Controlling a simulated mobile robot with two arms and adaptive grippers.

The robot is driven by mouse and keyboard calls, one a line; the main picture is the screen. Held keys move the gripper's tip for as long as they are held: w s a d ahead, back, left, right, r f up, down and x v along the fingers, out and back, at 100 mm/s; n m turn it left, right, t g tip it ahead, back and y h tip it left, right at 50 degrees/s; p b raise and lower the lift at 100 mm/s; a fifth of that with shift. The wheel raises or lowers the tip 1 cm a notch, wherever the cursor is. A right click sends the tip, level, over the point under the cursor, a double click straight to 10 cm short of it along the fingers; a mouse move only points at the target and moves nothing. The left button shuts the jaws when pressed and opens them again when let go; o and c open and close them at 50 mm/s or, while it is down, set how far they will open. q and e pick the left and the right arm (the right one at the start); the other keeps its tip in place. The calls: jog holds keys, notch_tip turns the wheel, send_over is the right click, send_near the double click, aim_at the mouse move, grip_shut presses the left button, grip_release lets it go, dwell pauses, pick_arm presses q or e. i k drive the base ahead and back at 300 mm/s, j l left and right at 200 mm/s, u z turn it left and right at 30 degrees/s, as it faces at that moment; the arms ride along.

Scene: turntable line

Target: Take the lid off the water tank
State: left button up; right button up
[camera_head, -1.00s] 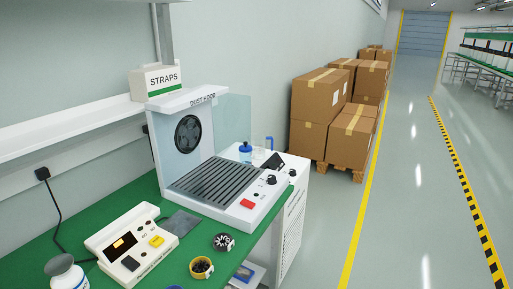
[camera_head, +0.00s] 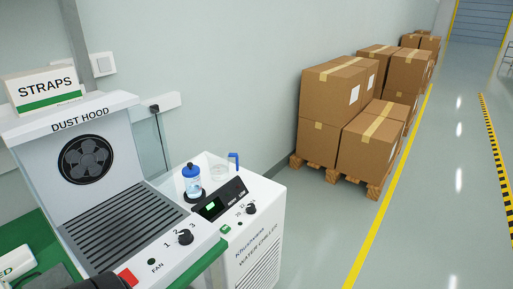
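The water chiller (camera_head: 255,240) is a white cabinet with a sloped black control panel, right of the dust hood. On its top at the back stands a small clear vessel with bluish water and a blue knobbed lid (camera_head: 191,170). The lid sits on the vessel, which I take to be the water tank (camera_head: 193,186). A clear jug with a blue handle (camera_head: 234,161) stands just right of it. Neither gripper shows clearly. A dark rounded part at the bottom left edge may belong to my arm.
The dust hood (camera_head: 106,117) with its slotted bed (camera_head: 120,225) stands left of the chiller. A STRAPS box (camera_head: 46,90) is at the upper left. Cardboard boxes (camera_head: 335,90) stand on pallets at the back. The floor (camera_head: 320,235) right of the chiller is clear.

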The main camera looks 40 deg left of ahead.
aim_at(190, 171)
jog(key=i+l+u, duration=0.1)
jog(key=i+u, duration=0.2)
jog(key=i, duration=0.15)
jog(key=i+l+u, duration=0.2)
jog(key=i+u, duration=0.15)
jog(key=i, duration=0.15)
jog(key=i+l+u, duration=0.3)
jog(key=i, duration=0.15)
